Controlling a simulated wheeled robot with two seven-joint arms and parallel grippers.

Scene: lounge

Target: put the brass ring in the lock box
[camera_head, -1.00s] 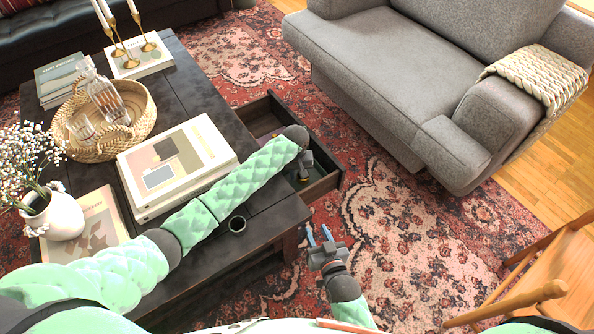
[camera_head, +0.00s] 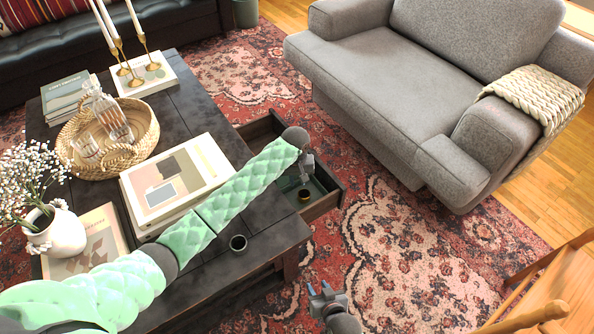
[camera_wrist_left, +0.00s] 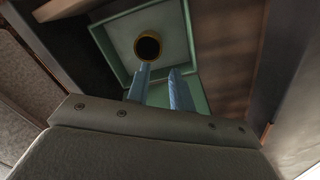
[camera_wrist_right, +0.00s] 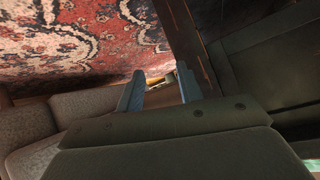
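The brass ring (camera_head: 304,195) is a short gold band with a dark centre. It lies in the green lock box (camera_head: 319,187), which is inside the open drawer. In the left wrist view the ring (camera_wrist_left: 137,43) sits within the box's pale green walls (camera_wrist_left: 105,40). My left gripper (camera_head: 305,178) points down over the box. Its two fingers (camera_wrist_left: 160,82) are apart with nothing between them, and the ring is just beyond the tips. My right gripper (camera_head: 324,289) is low in front of the table, open and empty.
The open drawer (camera_head: 330,202) juts from the dark coffee table (camera_head: 270,225). A grey armchair (camera_head: 380,90) stands beyond. Patterned rug is clear at right.

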